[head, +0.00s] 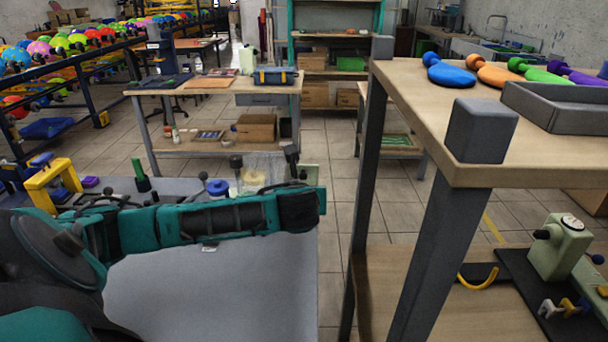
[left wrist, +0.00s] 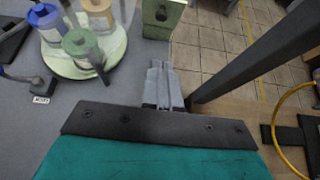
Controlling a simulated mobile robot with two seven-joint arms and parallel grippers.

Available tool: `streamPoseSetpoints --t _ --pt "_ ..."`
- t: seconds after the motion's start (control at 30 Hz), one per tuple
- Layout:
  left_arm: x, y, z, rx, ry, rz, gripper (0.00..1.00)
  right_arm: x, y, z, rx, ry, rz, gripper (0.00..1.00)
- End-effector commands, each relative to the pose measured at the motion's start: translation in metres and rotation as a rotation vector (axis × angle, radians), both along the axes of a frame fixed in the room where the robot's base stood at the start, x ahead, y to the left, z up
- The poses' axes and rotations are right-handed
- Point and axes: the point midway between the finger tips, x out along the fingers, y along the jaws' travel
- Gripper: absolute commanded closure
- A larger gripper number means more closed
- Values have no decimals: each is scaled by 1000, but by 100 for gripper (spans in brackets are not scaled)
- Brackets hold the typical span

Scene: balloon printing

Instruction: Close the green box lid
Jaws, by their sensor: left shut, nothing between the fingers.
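My left gripper (left wrist: 161,68) is shut and empty in the left wrist view, above the grey table (left wrist: 40,125) near its right edge. In the head view my left arm stretches across that table and largely hides the fingers. A pale green block with a dark hole (left wrist: 163,17) stands beyond the fingertips, apart from them. It also shows partly in the head view (head: 310,174). A green box (head: 350,63) sits small on the far shelf; I cannot make out a lid on it. My right gripper is not in view.
A pale round stand (left wrist: 66,66) with blue, tan and green bottles is left of the fingers. A dark table leg (left wrist: 265,57) rises close on the right. The wooden bench (head: 425,110) stands there. The grey table's front is clear.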

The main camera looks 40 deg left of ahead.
Motion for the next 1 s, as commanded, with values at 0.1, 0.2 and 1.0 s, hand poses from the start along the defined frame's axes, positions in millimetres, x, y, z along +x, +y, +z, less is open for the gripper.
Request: streamPoseSetpoints --t 0.1,0.2,1.0 --pt "8 6 -6 -1 0 3 100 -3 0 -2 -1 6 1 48" --pt "18 16 -15 -1 1 4 100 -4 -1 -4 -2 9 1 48" --pt "93 78 -39 -1 0 1 100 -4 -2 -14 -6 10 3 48"
